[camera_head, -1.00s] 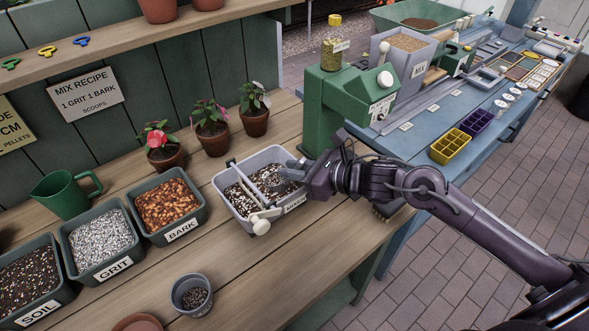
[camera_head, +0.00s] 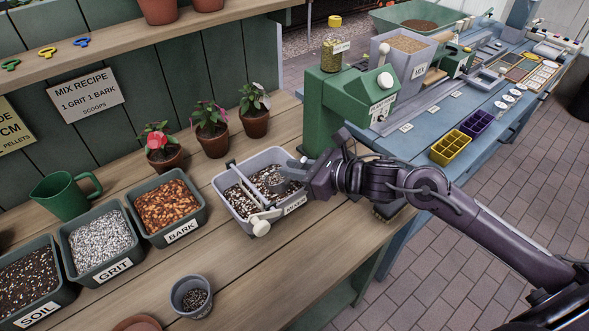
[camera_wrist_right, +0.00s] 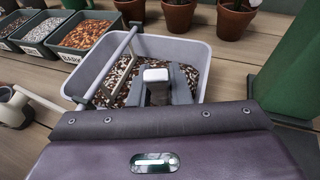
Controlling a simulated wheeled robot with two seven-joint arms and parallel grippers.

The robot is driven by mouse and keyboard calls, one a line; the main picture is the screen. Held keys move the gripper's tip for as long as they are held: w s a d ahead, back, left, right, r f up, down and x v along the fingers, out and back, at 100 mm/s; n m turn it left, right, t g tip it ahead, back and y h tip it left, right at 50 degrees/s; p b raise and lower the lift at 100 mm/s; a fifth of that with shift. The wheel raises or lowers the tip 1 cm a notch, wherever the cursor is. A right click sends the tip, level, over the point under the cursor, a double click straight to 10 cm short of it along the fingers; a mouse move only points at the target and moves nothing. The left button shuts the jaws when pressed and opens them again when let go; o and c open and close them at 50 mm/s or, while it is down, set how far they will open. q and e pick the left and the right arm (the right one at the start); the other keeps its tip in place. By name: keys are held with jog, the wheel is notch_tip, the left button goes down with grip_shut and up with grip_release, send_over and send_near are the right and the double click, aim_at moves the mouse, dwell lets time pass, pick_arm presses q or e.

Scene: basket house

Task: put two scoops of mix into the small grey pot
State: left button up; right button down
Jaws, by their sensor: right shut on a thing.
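The small grey pot (camera_head: 190,296) stands upright near the front of the wooden bench, with some dark speckled mix inside. The grey tub labelled MIXER (camera_head: 230,207) holds dark mix with pale and brown bits (camera_head: 268,182). My right gripper (camera_head: 298,172) is over the right side of this tub, shut on a grey scoop (camera_head: 283,187). The scoop is down at the mix; its fill cannot be seen. In the right wrist view, a pale-topped grey part (camera_wrist_right: 157,78) shows between the fingers, inside the tub (camera_wrist_right: 192,48). My left gripper is out of view.
A bar and a white-knobbed crank (camera_head: 262,226) cross the tub's left part. Bins of bark (camera_head: 168,206), grit (camera_head: 100,240) and soil (camera_head: 25,280) stand to the left. Potted flowers (camera_head: 211,139) stand behind; a green machine (camera_head: 335,110) is at right. Bench between tub and pot is clear.

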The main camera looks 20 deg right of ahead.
jog(key=shift+t+y, duration=0.5)
jog(key=shift+t, duration=0.2)
jog(key=shift+s+d+r+p, duration=0.1)
jog(key=shift+s+r, duration=0.05)
jog(key=shift+r, duration=1.45)
jog(key=shift+s+d+r+p, duration=0.1)
jog(key=shift+r+p, duration=0.05)
jog(key=shift+r, duration=1.5)
jog(key=shift+s+d+r+p, duration=0.1)
jog(key=shift+s+r, duration=0.05)
jog(key=shift+r, duration=1.45)
